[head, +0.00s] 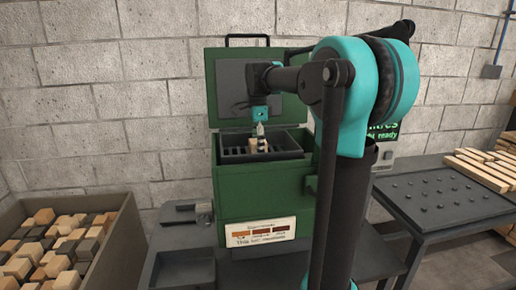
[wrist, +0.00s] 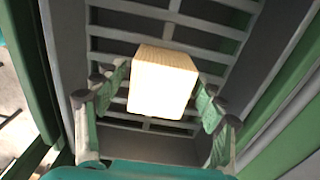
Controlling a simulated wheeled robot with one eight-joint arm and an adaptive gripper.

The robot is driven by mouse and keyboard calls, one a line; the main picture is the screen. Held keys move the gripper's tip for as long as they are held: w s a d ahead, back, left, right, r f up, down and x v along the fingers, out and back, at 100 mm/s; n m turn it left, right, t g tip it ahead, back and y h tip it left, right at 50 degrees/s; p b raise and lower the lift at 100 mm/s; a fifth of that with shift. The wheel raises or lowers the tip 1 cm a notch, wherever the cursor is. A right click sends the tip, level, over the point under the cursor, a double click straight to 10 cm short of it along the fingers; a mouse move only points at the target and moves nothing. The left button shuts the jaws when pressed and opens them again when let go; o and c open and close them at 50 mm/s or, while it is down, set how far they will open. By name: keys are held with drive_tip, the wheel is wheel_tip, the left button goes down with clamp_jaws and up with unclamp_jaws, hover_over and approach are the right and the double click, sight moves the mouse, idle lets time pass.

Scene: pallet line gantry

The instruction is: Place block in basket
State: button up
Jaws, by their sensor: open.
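A pale wooden block (wrist: 162,82) is between the spread fingers of my gripper (wrist: 160,98) in the wrist view. The block also shows small in the head view (head: 253,145), at the gripper's tip. My gripper (head: 261,139) is open and points down into the dark slatted basket (head: 232,158), which sits in the open green machine. The basket's slatted floor (wrist: 110,47) shows behind the block. I cannot tell whether the block rests on the slats or whether a finger touches it.
The green machine's raised lid (head: 222,90) stands behind my gripper. A bin (head: 122,243) of mixed light and dark blocks is at the lower left. A dark table (head: 440,205) with wooden slats (head: 485,170) is at the right. An empty grey tray (head: 183,270) is in front.

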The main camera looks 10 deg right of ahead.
wheel_tip(320, 180, up, 12)
drive_tip(key=shift+f, duration=0.1)
drive_tip(key=shift+s, duration=0.1)
idle(0.4)
